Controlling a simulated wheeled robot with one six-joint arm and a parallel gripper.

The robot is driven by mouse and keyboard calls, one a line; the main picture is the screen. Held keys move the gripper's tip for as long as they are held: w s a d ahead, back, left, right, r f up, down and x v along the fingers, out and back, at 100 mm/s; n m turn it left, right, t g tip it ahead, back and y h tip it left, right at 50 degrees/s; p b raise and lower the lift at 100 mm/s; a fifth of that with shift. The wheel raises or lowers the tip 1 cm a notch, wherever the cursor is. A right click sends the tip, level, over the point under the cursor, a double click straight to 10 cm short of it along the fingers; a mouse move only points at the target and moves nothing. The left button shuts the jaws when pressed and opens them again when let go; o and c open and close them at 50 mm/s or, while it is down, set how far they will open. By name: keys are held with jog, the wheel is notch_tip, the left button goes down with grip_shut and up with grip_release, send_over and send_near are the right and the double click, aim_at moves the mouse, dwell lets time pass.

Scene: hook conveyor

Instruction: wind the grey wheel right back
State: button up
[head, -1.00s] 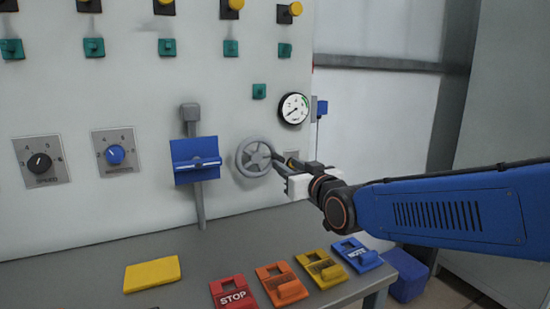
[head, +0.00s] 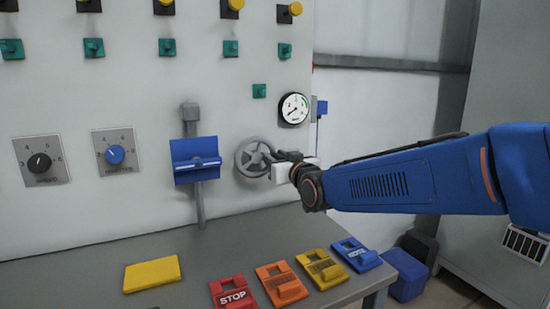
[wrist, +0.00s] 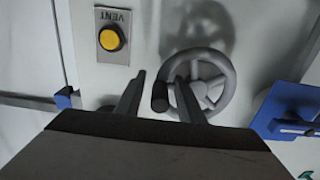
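The grey wheel (head: 243,162) is mounted on the pale panel, right of the blue holder; it fills the middle right of the wrist view (wrist: 232,85). Its dark handle (wrist: 160,97) sticks out at the rim's left in the wrist view. My gripper (head: 274,157) is in front of the wheel's right side. In the wrist view my gripper (wrist: 160,78) has its two fingers apart, one on each side of the handle, with gaps visible. I cannot tell how deep the handle sits between them. A round gauge (head: 294,108) is above right of the wheel.
A yellow button (wrist: 112,38) on a VENT plate is near the wheel in the wrist view. The blue holder (head: 196,160) is left of the wheel. Below, a grey bench (head: 215,243) carries several coloured tags, including a red STOP tag (head: 232,291). Two dials are further left.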

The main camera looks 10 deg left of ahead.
grip_shut()
jog(key=shift+f+m, duration=0.15)
jog(key=shift+m, duration=0.15)
